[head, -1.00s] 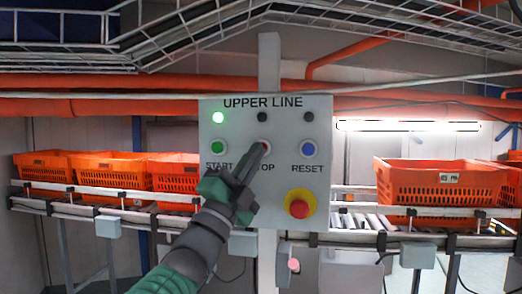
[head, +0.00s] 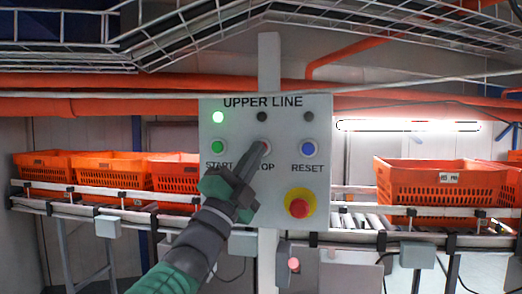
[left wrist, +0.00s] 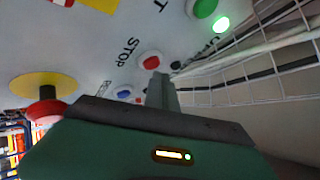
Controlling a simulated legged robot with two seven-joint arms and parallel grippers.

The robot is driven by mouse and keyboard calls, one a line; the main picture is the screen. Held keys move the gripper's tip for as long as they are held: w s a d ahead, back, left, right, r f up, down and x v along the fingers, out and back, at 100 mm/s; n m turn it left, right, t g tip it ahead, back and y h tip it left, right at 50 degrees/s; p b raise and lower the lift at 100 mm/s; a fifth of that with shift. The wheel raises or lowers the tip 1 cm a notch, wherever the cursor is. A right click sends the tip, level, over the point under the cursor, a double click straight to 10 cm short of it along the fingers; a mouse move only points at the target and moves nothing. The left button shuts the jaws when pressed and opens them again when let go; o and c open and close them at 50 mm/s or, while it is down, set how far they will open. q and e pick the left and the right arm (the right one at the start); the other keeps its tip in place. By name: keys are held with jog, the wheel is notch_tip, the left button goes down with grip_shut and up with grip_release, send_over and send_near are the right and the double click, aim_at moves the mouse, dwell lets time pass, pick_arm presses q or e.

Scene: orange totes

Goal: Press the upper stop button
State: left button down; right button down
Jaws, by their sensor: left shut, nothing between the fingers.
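The grey control panel (head: 232,112) reads "UPPER LINE". The red STOP button (head: 264,143) is in its middle row, mostly covered by my left gripper's fingertips. In the left wrist view the red stop button (left wrist: 150,60) shows beside the STOP label, just beyond the fingertips. My left gripper (head: 262,152) is shut and empty, its tips pointing at the button; the tips also show in the left wrist view (left wrist: 159,78). I cannot tell whether they touch it. The green lamp (head: 218,117) above START is lit. My right gripper is not in view.
The green START button (head: 217,147) is left of STOP and the blue RESET button (head: 308,149) right. A red emergency knob (head: 299,208) on a yellow base sits below. Orange totes (head: 112,175) stand on the conveyor behind, with another tote (head: 440,205) at right.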

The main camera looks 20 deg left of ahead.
pick_arm(q)
jog(key=shift+w, duration=0.6)
dwell(0.9)
jog(key=shift+s+b, duration=0.85)
jog(key=s+b, duration=0.3)
jog(key=s, duration=0.2)
jog(key=shift+d+b, duration=0.2)
jog(key=shift+b, duration=0.2)
